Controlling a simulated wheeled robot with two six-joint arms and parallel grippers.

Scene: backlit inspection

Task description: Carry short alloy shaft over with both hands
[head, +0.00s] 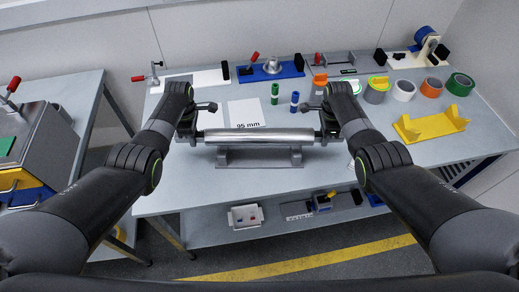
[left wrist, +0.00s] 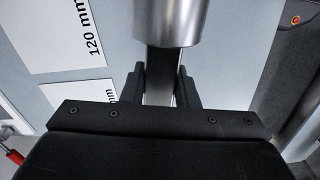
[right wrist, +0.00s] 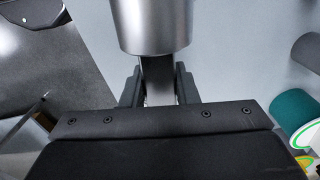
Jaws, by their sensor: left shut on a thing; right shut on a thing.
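The short alloy shaft (head: 259,135) is a silver cylinder lying level between my two grippers in the head view. My left gripper (head: 193,136) is shut on the narrower left end of the shaft; the left wrist view shows that end (left wrist: 160,85) between the fingers. My right gripper (head: 326,134) is shut on the right end, which shows between the fingers in the right wrist view (right wrist: 158,85). A grey cradle (head: 260,158) with two uprights stands just below the shaft. I cannot tell whether the shaft touches it.
A white card marked 95 mm (head: 246,114) lies behind the shaft, with green and blue small cylinders (head: 275,93) beside it. A yellow cradle (head: 430,124) and several tape rolls (head: 403,90) stand at the right. Clamping fixtures line the back. A second bench (head: 80,95) is at the left.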

